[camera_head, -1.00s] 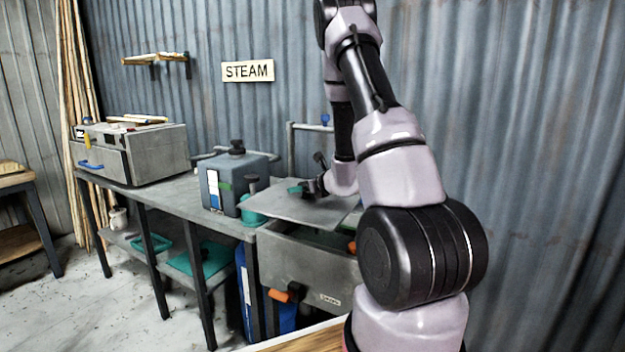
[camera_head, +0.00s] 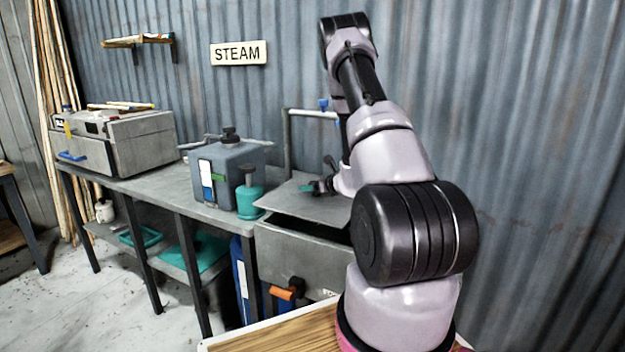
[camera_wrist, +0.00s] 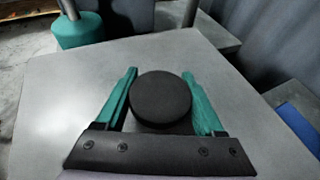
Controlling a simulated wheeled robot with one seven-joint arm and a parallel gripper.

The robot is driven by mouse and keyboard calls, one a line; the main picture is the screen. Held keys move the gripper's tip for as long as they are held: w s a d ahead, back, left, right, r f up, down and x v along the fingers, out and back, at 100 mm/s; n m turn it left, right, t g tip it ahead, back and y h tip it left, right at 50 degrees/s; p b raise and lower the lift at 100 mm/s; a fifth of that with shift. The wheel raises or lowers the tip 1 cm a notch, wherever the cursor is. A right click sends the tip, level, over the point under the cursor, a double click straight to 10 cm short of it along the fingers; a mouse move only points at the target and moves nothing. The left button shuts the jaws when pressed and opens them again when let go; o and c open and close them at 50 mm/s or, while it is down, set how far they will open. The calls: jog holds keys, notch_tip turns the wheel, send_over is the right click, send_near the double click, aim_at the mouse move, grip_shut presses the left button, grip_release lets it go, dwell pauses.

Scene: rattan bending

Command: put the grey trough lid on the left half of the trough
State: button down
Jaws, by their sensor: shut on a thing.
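The grey trough lid (camera_head: 300,203) is a flat plate with a round black knob (camera_wrist: 160,98). My gripper (camera_head: 322,187) is shut on this knob; in the wrist view my green fingers (camera_wrist: 160,74) stand on either side of it. The plate spreads out around them in that view. The grey trough (camera_head: 285,258) is below the lid in the head view. I cannot tell whether the lid touches the rim. The lid and my arm hide most of the trough's opening.
A teal bottle (camera_head: 249,193) stands close to the lid's left edge; it also shows in the wrist view (camera_wrist: 78,28). A grey-blue tank (camera_head: 228,175) is behind it on the bench (camera_head: 185,193). A pipe with a blue valve (camera_head: 310,113) rises behind the trough.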

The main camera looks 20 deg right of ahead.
jog(key=shift+f, duration=2.9)
grip_release()
